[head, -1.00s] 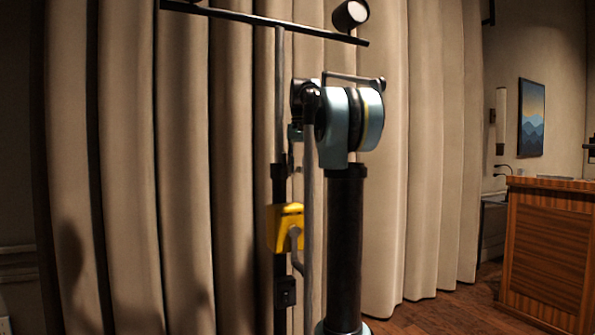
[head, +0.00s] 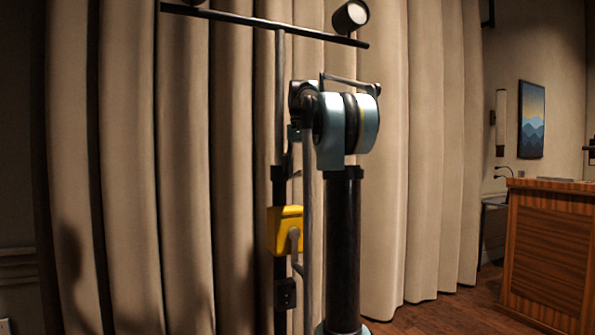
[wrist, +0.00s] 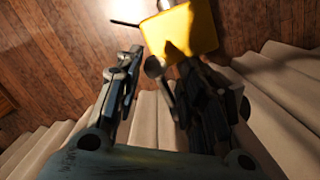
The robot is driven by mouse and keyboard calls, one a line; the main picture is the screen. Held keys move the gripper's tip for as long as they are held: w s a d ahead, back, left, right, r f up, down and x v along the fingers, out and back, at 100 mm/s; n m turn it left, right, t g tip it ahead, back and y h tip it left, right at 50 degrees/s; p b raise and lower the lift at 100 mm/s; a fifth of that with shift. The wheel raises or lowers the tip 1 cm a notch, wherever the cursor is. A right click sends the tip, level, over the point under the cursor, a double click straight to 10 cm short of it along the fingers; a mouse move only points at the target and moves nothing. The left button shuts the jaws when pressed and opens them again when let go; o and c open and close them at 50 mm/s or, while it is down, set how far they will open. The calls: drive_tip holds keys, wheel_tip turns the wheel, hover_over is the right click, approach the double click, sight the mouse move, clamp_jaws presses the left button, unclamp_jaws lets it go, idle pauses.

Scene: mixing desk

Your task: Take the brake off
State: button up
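A yellow box (head: 284,230) is fixed on the dark lower part of an upright stand pole (head: 281,95). A grey crank (head: 295,248) is on its near side and hangs downward. The wrist view shows the box (wrist: 182,30) beyond my fingertips, with a grey rounded crank-like piece (wrist: 155,68) between the fingers. My gripper (wrist: 158,75) is open, its fingers apart on either side of that piece; I cannot tell whether they touch it. In the head view my gripper (head: 288,163) is above the box and partly hidden by my arm. No separate brake part can be made out.
The stand carries a crossbar (head: 265,22) with lamps (head: 350,16) on top. A long beige curtain (head: 180,170) hangs close behind the stand. A wooden desk (head: 550,250) stands at the right, with open wooden floor (head: 440,312) before it.

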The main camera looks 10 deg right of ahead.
wheel_tip(320, 180, up, 12)
drive_tip(key=w, duration=0.1)
drive_tip(key=shift+w+d+f, duration=0.15)
drive_tip(key=shift+f, duration=0.1)
idle(0.7)
